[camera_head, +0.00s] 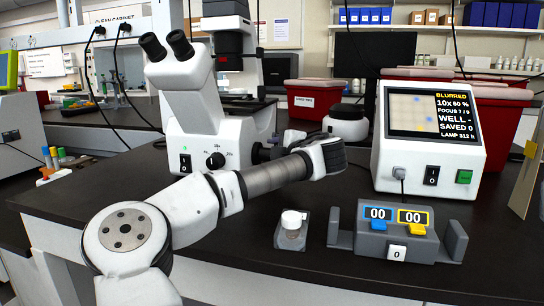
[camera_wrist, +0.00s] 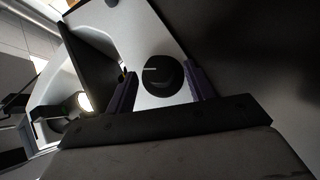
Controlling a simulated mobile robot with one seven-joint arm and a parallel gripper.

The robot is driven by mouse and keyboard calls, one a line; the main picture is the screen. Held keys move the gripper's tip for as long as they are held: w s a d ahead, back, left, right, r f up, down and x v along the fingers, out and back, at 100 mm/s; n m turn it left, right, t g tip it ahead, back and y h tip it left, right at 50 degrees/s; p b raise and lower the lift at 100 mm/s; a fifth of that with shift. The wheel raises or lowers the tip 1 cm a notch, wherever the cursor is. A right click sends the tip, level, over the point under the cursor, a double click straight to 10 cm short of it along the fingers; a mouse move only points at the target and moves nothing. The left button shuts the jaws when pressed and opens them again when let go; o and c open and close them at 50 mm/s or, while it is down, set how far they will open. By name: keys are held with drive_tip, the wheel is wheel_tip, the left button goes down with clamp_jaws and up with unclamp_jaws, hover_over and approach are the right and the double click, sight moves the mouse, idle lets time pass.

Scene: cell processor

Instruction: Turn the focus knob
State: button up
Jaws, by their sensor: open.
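The focus knob (camera_wrist: 163,76) is black and round with a pale line on it, and sits on the white microscope side in the wrist view. My gripper (camera_wrist: 160,70) is open, with one dark purple finger on each side of the knob. Gaps show between knob and fingers; I cannot tell how deep the fingers reach. In the head view the white microscope (camera_head: 188,105) stands left of centre, and a dark side knob (camera_head: 259,154) shows at its base, near my wrist. The monitor (camera_head: 425,112) reads BLURRED, 10x, 60 %, focus 7/9.
A front dial (camera_head: 215,160) and power switch (camera_head: 185,163) are on the microscope base. A small white-capped jar (camera_head: 292,221) and a grey counter (camera_head: 380,232) stand on the dark bench, right of my arm. Red bins (camera_head: 313,98) stand behind.

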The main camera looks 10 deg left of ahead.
drive_tip(key=v, duration=1.3)
drive_tip(key=shift+b, duration=0.4)
